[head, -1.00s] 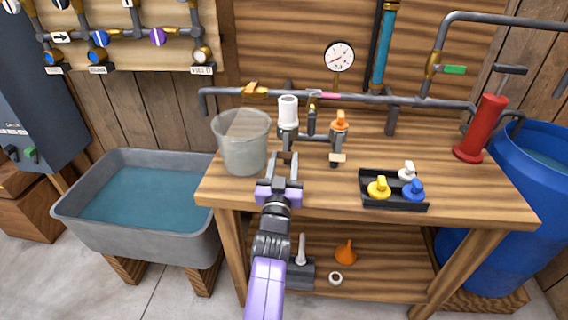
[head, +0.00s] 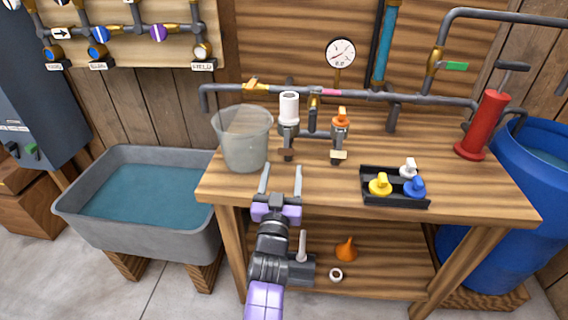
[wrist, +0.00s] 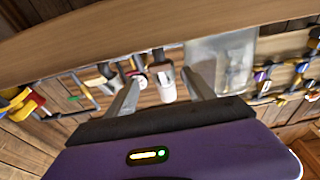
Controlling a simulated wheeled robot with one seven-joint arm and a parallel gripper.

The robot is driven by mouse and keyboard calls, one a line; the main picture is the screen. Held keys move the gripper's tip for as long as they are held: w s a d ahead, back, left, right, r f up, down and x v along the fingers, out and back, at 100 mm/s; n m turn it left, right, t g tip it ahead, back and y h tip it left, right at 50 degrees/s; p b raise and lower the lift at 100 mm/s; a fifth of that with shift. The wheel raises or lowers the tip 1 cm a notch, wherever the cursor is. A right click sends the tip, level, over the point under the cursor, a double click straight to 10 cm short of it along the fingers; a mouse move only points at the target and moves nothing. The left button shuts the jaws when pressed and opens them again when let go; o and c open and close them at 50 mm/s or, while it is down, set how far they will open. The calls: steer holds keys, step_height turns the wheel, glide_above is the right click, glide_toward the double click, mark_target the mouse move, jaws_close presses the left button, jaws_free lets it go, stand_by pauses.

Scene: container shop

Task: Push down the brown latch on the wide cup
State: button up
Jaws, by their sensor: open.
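The white cup (head: 289,106) stands upright on the left pipe fitting at the back of the workbench. I take it to be the wide cup. A small brown latch (head: 287,152) sits low on that fitting, facing the front. My gripper (head: 281,168) is open and empty, in front of and a little below the latch in the head view, its fingers apart and pointing to the back. No contact with the latch shows.
A translucent bucket (head: 243,140) stands close on the left. A second fitting with an orange knob (head: 341,118) and a beige tag (head: 338,155) is on the right. A black tray (head: 383,199) holds colored knobs. A red cylinder (head: 485,125) stands far right.

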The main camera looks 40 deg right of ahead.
steer(key=shift+v, duration=1.25)
